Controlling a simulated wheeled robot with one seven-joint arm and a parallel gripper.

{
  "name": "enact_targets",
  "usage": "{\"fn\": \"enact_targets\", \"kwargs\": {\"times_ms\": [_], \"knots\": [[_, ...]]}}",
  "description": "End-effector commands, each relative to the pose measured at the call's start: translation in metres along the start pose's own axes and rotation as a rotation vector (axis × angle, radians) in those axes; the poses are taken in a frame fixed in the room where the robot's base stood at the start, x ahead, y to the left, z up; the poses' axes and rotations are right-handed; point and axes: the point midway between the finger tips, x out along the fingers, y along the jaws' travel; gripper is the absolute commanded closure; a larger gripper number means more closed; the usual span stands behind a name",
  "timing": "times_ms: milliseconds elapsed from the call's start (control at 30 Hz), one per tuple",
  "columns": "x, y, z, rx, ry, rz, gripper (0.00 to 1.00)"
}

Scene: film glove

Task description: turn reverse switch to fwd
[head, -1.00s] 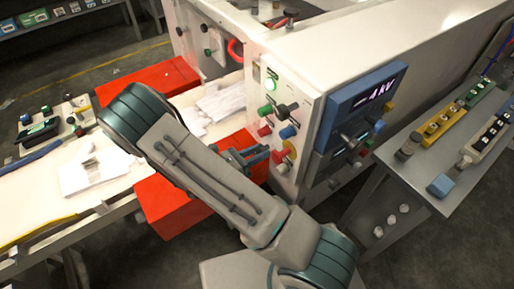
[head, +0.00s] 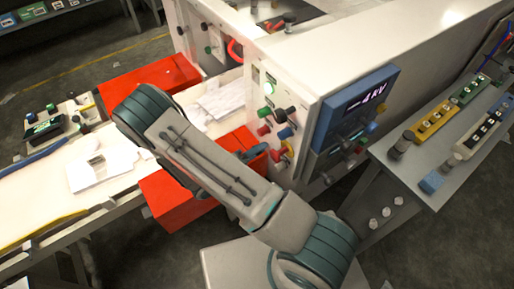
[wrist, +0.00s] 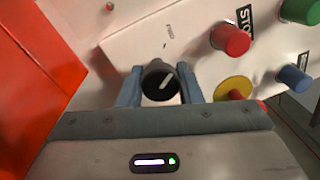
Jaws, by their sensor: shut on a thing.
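The reverse switch appears to be the black rotary knob (wrist: 160,80) in the wrist view. It has a white pointer line slanting to the upper right. The blue fingers of my gripper (wrist: 160,92) stand on its left and right sides, shut on it. A small mark above the knob is too blurred to read. In the head view my gripper (head: 259,152) is at the lower left of the white control panel (head: 299,112), mostly hidden behind my forearm. The knob cannot be made out there.
Near the knob in the wrist view are a red button (wrist: 231,39) by a STOP label, a yellow-ringed button (wrist: 234,88), a blue button (wrist: 293,77) and a green button (wrist: 300,10). Red guards (head: 180,203) stand left of the panel. A blue display (head: 357,105) is right.

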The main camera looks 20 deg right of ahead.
Motion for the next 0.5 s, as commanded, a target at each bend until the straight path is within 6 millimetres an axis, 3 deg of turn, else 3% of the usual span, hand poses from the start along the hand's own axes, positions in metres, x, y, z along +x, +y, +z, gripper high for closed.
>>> {"fn": "enact_targets", "kwargs": {"times_ms": [500], "knots": [[0.0001,-0.0009,-0.0008,-0.184,-0.014,0.001,0.91]]}}
